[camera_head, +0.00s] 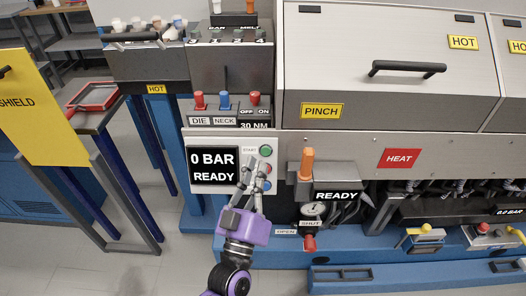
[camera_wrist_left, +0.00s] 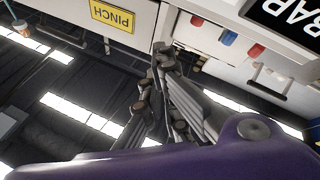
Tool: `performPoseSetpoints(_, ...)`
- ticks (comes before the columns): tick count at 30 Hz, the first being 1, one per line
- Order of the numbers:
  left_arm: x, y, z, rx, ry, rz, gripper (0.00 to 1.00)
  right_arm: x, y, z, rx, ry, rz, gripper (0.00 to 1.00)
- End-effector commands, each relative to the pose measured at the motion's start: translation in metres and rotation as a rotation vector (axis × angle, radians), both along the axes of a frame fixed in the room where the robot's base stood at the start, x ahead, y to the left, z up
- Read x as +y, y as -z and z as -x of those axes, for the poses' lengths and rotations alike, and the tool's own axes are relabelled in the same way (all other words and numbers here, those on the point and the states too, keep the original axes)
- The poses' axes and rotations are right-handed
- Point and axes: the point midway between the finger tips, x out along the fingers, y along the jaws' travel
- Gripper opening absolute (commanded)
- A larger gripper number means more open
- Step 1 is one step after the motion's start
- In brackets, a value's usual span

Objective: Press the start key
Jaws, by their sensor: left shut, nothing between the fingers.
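The start key is a round green button (camera_head: 265,150) beside a small START label, at the top right of a white control panel (camera_head: 228,189). The panel's black screen (camera_head: 213,166) reads 0 BAR READY. My left gripper (camera_head: 260,163) is in front of the panel's right side, shut and empty, with its fingertips just below the green button. I cannot tell whether they touch the panel. The gripper covers part of the red and blue buttons below. In the left wrist view, the shut fingers (camera_wrist_left: 161,52) show, with the screen (camera_wrist_left: 285,22) at the upper right; the green button is not visible there. My right gripper is not in view.
An orange-handled lever (camera_head: 307,164) and a gauge (camera_head: 313,210) stand just right of the panel. A yellow shield (camera_head: 40,105) and a stand with a red tray (camera_head: 93,97) are at left.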

Motion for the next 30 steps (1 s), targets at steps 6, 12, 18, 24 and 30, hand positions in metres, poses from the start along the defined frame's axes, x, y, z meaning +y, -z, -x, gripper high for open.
performPoseSetpoints(6,0.0,0.001,0.0,0.001,0.0,0.0,0.0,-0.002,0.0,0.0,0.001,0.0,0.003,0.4)
performPoseSetpoints(12,0.0,0.007,-0.011,0.002,0.001,-0.001,0.0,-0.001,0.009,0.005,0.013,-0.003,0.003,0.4)
performPoseSetpoints(18,-0.001,0.019,-0.037,0.003,0.001,-0.002,0.0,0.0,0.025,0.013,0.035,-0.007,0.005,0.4)
performPoseSetpoints(24,0.0,0.027,-0.063,0.004,0.0,-0.002,0.0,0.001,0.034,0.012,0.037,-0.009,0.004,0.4)
performPoseSetpoints(30,0.0,0.03,-0.078,0.002,0.001,-0.001,0.0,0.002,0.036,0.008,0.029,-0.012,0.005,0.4)
